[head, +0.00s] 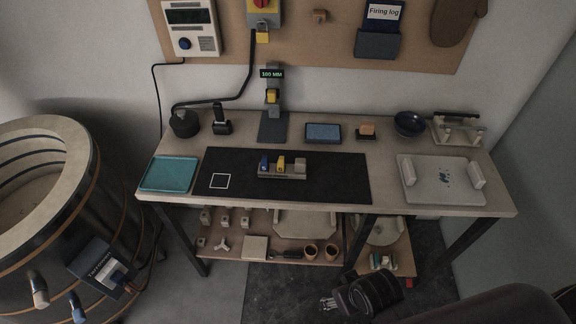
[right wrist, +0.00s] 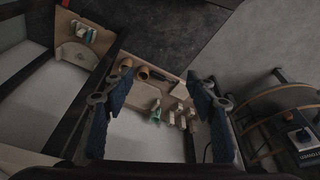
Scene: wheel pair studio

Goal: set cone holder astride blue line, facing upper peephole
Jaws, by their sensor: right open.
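The cone holder (head: 282,172) is a small grey block carrying blue, yellow and pale cones. It stands upright on the black mat (head: 335,185) on the bench. A white square outline (head: 219,181) is on the mat to its left. The round kiln (head: 70,215) stands at the left, with two peephole plugs (head: 38,290) (head: 76,308) low on its near side. My left gripper is not in view.
A teal tray (head: 168,174) lies at the bench's left and a kiln shelf (head: 440,182) at its right. A gauge stand (head: 273,125) stands behind the mat. The lower shelf (head: 232,250) holds cups and small posts. The mat's right part is clear.

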